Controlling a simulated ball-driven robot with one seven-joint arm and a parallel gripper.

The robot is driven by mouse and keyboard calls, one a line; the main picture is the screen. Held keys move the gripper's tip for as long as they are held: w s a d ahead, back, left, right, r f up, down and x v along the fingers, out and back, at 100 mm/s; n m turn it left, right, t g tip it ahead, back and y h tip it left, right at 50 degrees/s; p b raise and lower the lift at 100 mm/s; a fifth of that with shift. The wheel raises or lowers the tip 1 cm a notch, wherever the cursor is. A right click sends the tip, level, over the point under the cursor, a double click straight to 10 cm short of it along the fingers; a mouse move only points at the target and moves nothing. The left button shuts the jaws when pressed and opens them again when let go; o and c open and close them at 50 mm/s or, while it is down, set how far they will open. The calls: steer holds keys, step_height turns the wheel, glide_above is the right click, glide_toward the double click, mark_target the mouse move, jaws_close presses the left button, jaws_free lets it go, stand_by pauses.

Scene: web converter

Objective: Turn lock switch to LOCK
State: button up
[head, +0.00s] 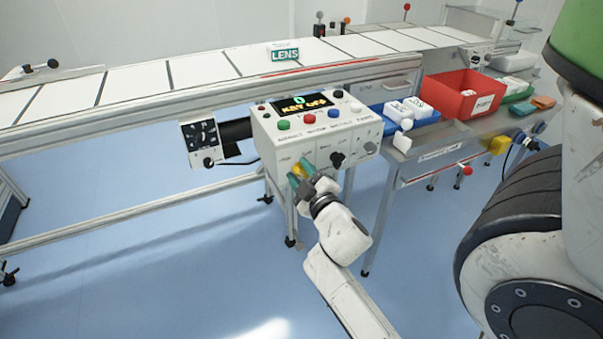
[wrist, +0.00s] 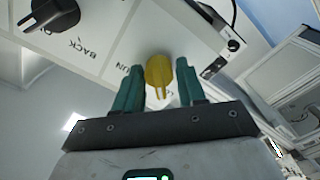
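A white control box (head: 313,122) shows "KEY OFF" on its display (head: 301,103). A yellow knob (wrist: 160,72) sits on its front panel, partly hidden by my gripper in the head view (head: 299,171). My gripper (wrist: 159,80) has green fingers, one on each side of the yellow knob, with small gaps showing in the wrist view. It is open; I cannot tell whether the fingers reach alongside the knob. A black rotary knob (wrist: 50,14) is beside it, near "BACK" lettering. No "LOCK" label is readable, so I cannot tell which knob is the lock switch.
Several coloured buttons line the box's top. A smaller dial panel (head: 203,140) hangs to its left. A conveyor (head: 200,68) runs behind. A side table (head: 430,142) with a red bin (head: 465,94) stands right.

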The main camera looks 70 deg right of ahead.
steer(key=shift+o, duration=1.4)
steer(key=b+v, duration=0.2)
steer(key=v, duration=0.9)
steer(key=shift+w, duration=0.1)
